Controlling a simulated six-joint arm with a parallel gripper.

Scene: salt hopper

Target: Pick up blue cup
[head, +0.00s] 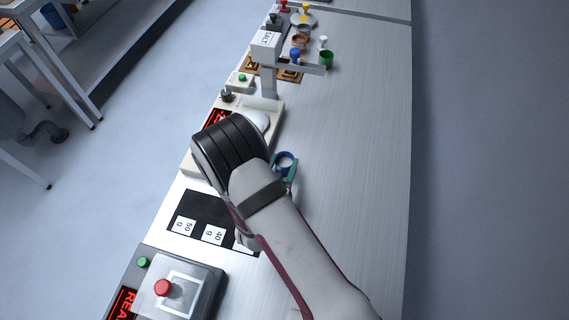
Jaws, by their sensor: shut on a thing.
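The blue cup (283,157) shows its round blue rim just right of my arm's dark wrist joint, above the light table. My gripper (288,168) is shut on it, with teal finger parts at the cup's right and near side. My arm hides much of the gripper. I cannot tell whether the cup's base touches the table.
A scale with a red display (216,118) and white pan stands left of the cup. A black mat (187,208) lies nearer. The table's right side is clear.

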